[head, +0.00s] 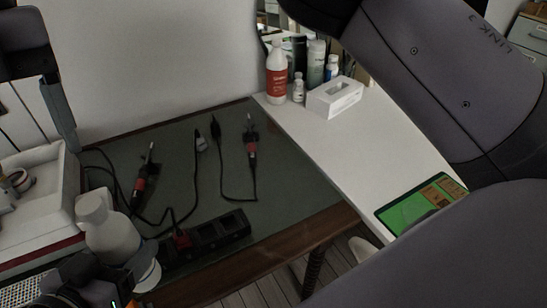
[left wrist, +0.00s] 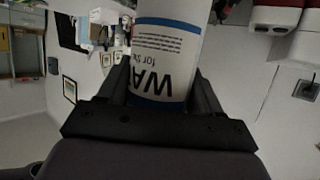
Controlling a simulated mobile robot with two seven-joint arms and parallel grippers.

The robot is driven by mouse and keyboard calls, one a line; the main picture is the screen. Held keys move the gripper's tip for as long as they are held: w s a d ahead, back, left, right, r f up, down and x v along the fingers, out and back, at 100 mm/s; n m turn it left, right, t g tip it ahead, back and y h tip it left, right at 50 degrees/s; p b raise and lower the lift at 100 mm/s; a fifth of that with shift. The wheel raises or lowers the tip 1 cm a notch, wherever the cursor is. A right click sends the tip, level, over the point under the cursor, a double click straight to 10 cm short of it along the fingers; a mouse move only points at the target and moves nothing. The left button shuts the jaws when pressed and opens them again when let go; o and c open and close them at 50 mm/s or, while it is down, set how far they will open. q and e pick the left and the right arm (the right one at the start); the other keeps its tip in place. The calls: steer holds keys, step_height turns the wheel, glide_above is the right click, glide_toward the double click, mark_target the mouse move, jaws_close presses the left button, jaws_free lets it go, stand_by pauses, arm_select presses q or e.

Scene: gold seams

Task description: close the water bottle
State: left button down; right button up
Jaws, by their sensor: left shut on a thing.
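The water bottle (head: 108,232) is white and stands out at the lower left of the head view, leaning with its top toward the upper left. My left gripper (head: 137,266) is shut around its lower part. In the left wrist view the bottle (left wrist: 166,45) shows a white label with dark letters starting "WA" and blue bands, between the two dark fingers of the gripper (left wrist: 163,92). The bottle's top is out of the left wrist view. In the head view it is small and pale, and I cannot tell whether the cap is open. My right gripper is not in view.
A green mat (head: 270,190) holds soldering-type tools with cables and a black power strip (head: 215,232). A white tray (head: 68,190) is at the left. The white table (head: 370,150) carries a red-labelled bottle (head: 276,75), a tissue box (head: 335,97) and a green tablet-like panel (head: 415,207).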

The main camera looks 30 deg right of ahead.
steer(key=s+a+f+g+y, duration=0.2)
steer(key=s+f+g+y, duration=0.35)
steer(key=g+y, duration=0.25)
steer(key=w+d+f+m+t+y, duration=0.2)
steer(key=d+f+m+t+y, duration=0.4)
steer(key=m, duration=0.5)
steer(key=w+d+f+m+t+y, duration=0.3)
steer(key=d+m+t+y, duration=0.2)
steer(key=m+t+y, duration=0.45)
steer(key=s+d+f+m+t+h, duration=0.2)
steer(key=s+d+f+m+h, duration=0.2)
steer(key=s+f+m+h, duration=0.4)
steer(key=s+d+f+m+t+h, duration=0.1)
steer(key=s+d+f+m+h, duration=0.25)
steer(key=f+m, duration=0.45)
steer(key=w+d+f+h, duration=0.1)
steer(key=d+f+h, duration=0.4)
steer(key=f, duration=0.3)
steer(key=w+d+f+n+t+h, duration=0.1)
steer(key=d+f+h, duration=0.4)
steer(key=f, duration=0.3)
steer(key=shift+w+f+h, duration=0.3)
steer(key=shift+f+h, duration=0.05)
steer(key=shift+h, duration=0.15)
